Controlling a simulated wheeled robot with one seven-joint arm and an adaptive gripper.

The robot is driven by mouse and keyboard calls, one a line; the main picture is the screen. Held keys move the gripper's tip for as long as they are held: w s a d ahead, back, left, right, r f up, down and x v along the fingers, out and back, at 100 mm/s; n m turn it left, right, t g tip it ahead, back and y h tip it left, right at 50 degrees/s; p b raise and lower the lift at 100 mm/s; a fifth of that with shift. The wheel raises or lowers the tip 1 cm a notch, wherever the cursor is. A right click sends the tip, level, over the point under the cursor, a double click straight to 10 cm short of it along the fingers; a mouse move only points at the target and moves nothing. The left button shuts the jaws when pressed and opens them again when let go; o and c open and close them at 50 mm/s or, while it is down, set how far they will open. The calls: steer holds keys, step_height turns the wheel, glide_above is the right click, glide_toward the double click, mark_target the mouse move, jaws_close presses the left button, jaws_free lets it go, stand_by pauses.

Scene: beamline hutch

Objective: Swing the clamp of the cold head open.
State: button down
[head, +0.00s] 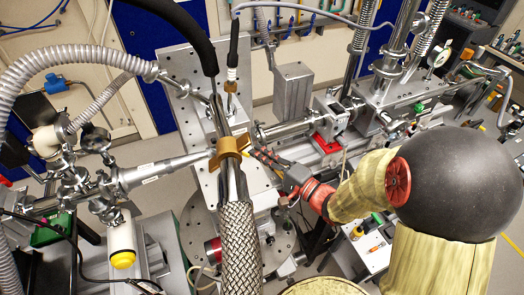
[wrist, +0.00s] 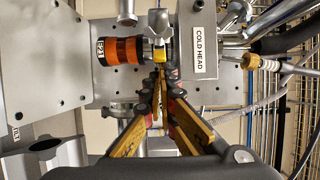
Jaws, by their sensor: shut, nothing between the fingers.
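The cold head (wrist: 203,75) is a grey metal body with a white "COLD HEAD" label in the wrist view. Left of it, a narrow bright metal band (wrist: 158,22) with a yellow part (wrist: 159,71) looks like the clamp. It looks closed, but its catch is too small to make out. My gripper (wrist: 158,78) is shut and empty, with its fingertips at or just short of the yellow part; contact cannot be told. In the head view my gripper (head: 255,153) points left, close beside a brass-coloured piece (head: 229,147) on the metal tube.
An orange ringed cylinder (wrist: 121,50) sits left of the clamp. A thick braided hose (head: 240,240) rises in front of my gripper in the head view. A tapered steel pipe (head: 165,170) lies to the left. Beamline parts (head: 332,120) crowd the right.

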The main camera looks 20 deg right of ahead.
steer(key=shift+s+a+b, duration=0.75)
steer(key=shift+s+a, duration=0.2)
steer(key=shift+s, duration=0.1)
